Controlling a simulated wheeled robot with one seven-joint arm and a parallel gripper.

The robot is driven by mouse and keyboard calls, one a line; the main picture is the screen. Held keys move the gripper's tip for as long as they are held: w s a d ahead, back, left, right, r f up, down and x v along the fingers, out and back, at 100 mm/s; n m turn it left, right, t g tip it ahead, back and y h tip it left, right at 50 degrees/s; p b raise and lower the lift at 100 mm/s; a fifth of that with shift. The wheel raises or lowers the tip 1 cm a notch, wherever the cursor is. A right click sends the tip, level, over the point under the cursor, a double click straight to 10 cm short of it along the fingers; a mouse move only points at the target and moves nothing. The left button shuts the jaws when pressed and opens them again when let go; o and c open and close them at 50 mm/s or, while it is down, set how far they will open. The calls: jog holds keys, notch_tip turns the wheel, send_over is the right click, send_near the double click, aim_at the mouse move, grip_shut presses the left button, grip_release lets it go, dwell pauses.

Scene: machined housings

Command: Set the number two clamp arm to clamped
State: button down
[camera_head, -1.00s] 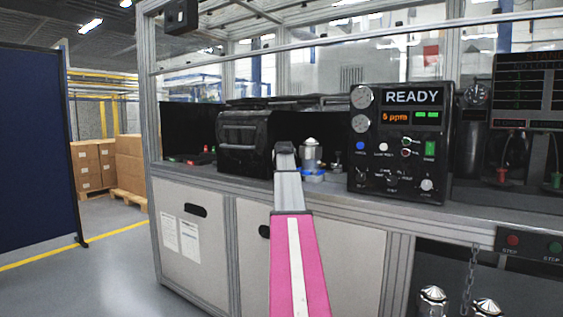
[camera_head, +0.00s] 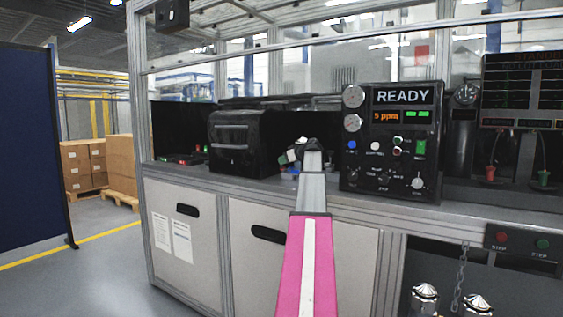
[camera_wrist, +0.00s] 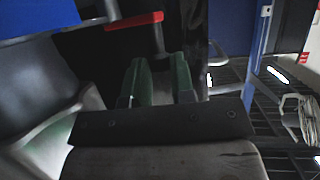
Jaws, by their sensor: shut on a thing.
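My gripper (camera_head: 292,156) is at the bench behind the end of my pink arm, small and partly hidden in the head view. In the wrist view my gripper (camera_wrist: 162,78) shows two green fingers close around a slim dark part. A blue piece of the fixture (camera_head: 290,173) shows just below the gripper in the head view.
A black control box reading READY (camera_head: 395,145) stands close to the right of my gripper. A black machine (camera_head: 237,143) stands to the left. Large blue surfaces (camera_wrist: 40,18) are near the gripper in the wrist view. The bench front has grey panels (camera_head: 183,265).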

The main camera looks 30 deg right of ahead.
jog(key=shift+s+d+n+g+y, duration=0.2)
jog(key=shift+d+n+g+y, duration=0.35)
jog(key=shift+n+y, duration=0.5)
jog(key=c, duration=1)
grip_release()
jog(key=shift+o, duration=0.2)
